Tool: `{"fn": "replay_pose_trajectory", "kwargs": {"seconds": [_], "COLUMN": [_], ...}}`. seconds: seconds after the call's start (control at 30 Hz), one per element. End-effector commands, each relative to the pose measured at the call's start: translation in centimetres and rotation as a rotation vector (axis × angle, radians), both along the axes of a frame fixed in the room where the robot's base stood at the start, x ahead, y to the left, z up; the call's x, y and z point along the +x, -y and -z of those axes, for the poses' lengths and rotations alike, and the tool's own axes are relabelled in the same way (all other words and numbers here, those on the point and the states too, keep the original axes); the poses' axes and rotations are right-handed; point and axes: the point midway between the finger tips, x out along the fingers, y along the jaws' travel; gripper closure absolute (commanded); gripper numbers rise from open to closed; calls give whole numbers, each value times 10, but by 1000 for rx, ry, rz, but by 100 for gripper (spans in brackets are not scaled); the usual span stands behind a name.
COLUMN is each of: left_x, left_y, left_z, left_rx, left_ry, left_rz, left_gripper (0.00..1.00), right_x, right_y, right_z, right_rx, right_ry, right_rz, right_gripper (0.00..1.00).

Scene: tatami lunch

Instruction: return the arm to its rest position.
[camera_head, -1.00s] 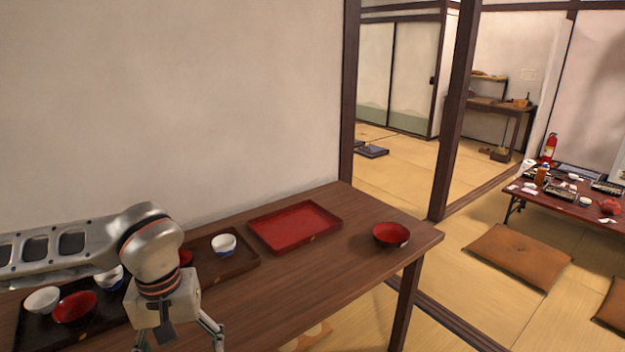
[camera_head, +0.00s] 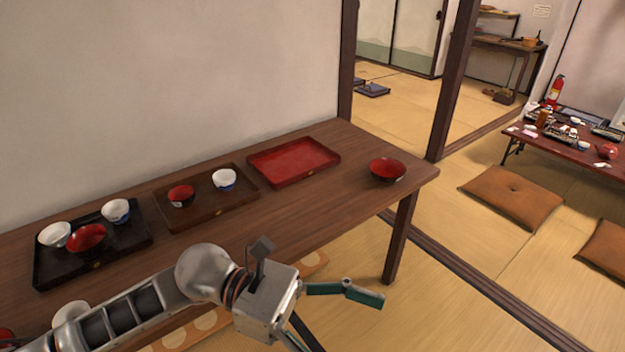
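My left arm comes in from the lower left, and my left gripper (camera_head: 335,322) is in front of the wooden table's near edge, above the tatami floor. One finger reaches to the right with a green pad, and the other points down toward the bottom edge of the picture, where its tip is cut off. The fingers are spread wide apart, with nothing seen between them. My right gripper is not in view.
The wooden table (camera_head: 330,214) carries a black tray (camera_head: 62,272) and a brown tray (camera_head: 232,197) with bowls, an empty red tray (camera_head: 294,160) and a red bowl (camera_head: 388,169). A white bowl (camera_head: 70,312) is partly behind my arm. Floor is clear right of my gripper.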

Motion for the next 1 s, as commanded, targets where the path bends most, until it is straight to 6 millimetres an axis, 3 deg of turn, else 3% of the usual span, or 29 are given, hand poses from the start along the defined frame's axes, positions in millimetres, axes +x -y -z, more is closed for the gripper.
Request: {"fn": "replay_pose_trajectory", "kwargs": {"seconds": [0.1,0.2,0.37,0.47,0.53,0.63,0.77,0.9,0.93,1.0], "left_x": [22,53,109,138,153,159,141,97,86,63], "left_y": [8,1,-33,-65,-91,-131,-181,-225,-232,-246], "left_z": [-26,-37,-19,16,51,113,198,278,292,319], "left_rx": [-146,-261,-446,-566,-657,-797,-991,-1201,1238,1217], "left_ry": [-342,-642,-1140,-1457,-1680,-1999,-2365,-2677,2723,2592], "left_rz": [-144,-258,-433,-540,-611,-709,-825,-930,945,900], "left_gripper": [26,26,26,26,26,26,26,26,26,26], "right_x": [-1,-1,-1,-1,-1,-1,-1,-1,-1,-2], "right_y": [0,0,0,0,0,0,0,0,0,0], "right_z": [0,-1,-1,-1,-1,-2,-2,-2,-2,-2], "right_rx": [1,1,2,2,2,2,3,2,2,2], "right_ry": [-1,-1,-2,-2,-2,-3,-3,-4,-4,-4], "right_rz": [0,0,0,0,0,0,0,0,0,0], "right_gripper": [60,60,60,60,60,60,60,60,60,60]}}
